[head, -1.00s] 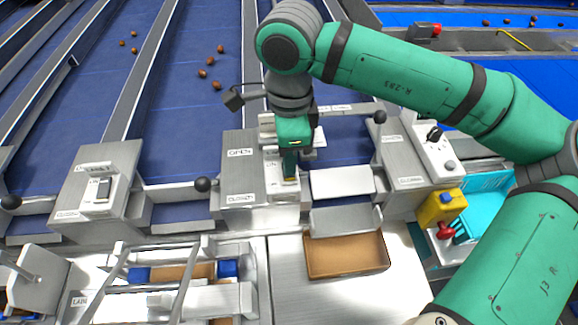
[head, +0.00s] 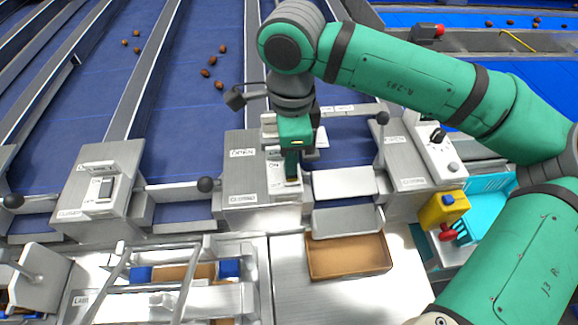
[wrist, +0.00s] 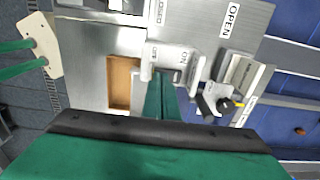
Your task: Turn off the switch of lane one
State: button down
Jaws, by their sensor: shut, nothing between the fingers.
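My gripper (head: 292,180) is shut and empty, pointing down at the switch plate (head: 279,176) on the front of the middle grey housing (head: 240,165). In the wrist view, my gripper's fingers (wrist: 160,98) reach the white switch plate (wrist: 172,62), which carries OFF and ON labels. The fingers hide part of the switch, so I cannot tell its position or whether they touch it. A second rocker switch (head: 105,188) sits on the left grey housing (head: 122,160); its lane label is too small to read.
Black-knobbed levers (head: 205,184) stick out beside the housings. Several brown dates (head: 205,72) lie on the blue belt (head: 180,110). An open brown tray (head: 350,272) is in front. A yellow box with a red button (head: 446,232) stands at the right.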

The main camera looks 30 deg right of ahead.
jog(key=shift+s, duration=0.15)
jog(key=shift+w+f, duration=0.2)
jog(key=shift+f, duration=0.55)
dwell(0.8)
jog(key=shift+s+d+r, duration=0.1)
jog(key=shift+s+r, duration=0.05)
jog(key=shift+r, duration=3.4)
